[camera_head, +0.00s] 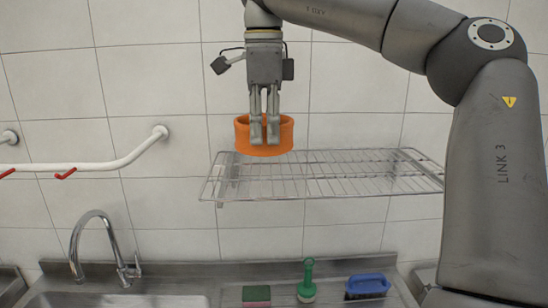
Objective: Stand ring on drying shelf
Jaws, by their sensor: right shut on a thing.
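An orange ring (243,139) is held in my right gripper (264,140) at its near wall. The fingers point down and are shut on it. The ring is upright in the air, seemingly at or just above the left part of the wire drying shelf (345,175); I cannot tell whether it touches the wires. The fingers hide the middle of the ring's front. The shelf is on the tiled wall and looks otherwise empty. My left gripper is not in view.
Below the shelf is a steel counter with a sponge (256,295), a green-handled brush (307,282) and a blue brush (367,285). A tap (100,240) stands at the sink on the left. A white rail (95,165) with red hooks is on the wall.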

